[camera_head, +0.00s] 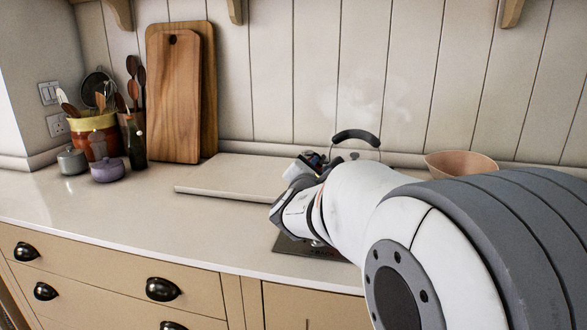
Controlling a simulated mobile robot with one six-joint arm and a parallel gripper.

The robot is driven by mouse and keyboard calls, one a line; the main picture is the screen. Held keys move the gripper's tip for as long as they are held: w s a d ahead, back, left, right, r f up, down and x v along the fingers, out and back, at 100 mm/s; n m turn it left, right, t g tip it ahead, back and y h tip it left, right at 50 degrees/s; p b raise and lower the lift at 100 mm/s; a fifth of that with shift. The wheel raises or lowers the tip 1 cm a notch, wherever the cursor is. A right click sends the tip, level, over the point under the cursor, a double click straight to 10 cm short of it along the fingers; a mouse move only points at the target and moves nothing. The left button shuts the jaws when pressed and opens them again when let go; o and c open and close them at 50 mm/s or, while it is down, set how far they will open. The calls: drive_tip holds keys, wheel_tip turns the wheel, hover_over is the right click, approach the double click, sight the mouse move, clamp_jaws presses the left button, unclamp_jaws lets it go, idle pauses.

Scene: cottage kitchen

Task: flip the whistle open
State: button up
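A kettle shows only by its black arched handle (356,136) and the thin metal bail under it, behind my arm. Faint steam hangs in the air above it. The kettle's body is mostly hidden by my arm, and I cannot make out the whistle or whether it is open. My gripper (308,162) is at the far end of the arm, just left of the kettle's handle as seen here. It is small and partly hidden by my wrist. I cannot tell whether its fingers are open or touch anything.
A pale raised slab (225,180) lies left of the kettle. A pinkish bowl (462,163) stands right. Wooden boards (175,100), a utensil crock (97,138) and small pots stand back left. The front-left counter is clear.

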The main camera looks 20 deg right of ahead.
drive_tip(key=shift+c, duration=0.3)
clamp_jaws()
drive_tip(key=shift+f+b, duration=0.2)
drive_tip(key=shift+b, duration=0.2)
drive_tip(key=shift+w+a+f+m+b, duration=0.15)
drive_tip(key=shift+m+b, duration=0.95)
drive_tip(key=shift+b, duration=1.15)
drive_tip(key=shift+w+a+f+m+b, duration=0.15)
drive_tip(key=shift+m+b, duration=0.95)
drive_tip(key=shift+b, duration=1.15)
drive_tip(key=shift+a+f+m+b, duration=0.15)
drive_tip(key=shift+m+b, duration=0.95)
drive_tip(key=shift+b, duration=1.15)
drive_tip(key=shift+r, duration=0.1)
